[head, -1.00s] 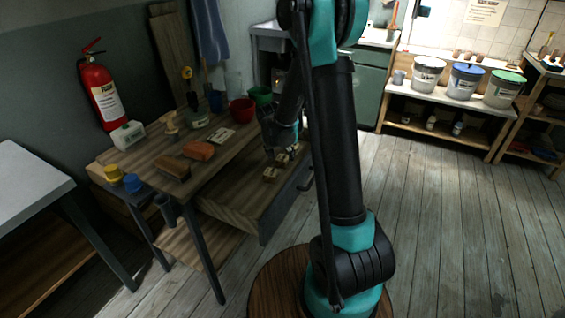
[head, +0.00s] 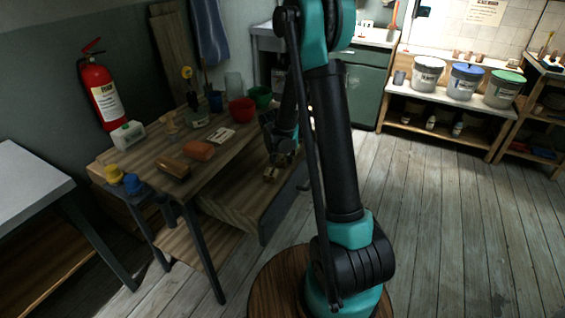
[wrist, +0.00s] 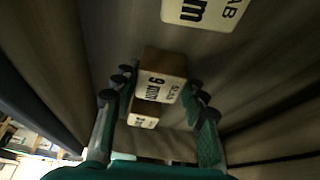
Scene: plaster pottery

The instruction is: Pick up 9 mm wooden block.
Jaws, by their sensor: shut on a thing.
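The 9 mm wooden block (wrist: 161,88) has a brown body and a white label reading "SLAB 9 mm", upside down in the wrist view. It sits between the fingertips of my gripper (wrist: 158,84), which is shut on it. In the head view my gripper (head: 284,153) is low over the open drawer (head: 245,208), partly behind my arm. A second labelled wooden block (wrist: 143,116) shows below the 9 mm one in the wrist view, its text too small to read surely. A block (head: 271,174) shows in the drawer beside my gripper.
Another white label ending in "mm" (wrist: 205,10) shows at the top of the wrist view. The worktable (head: 150,160) holds brown and orange blocks, a red bowl (head: 242,110) and a green bowl (head: 261,97). Open floor lies right of my arm.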

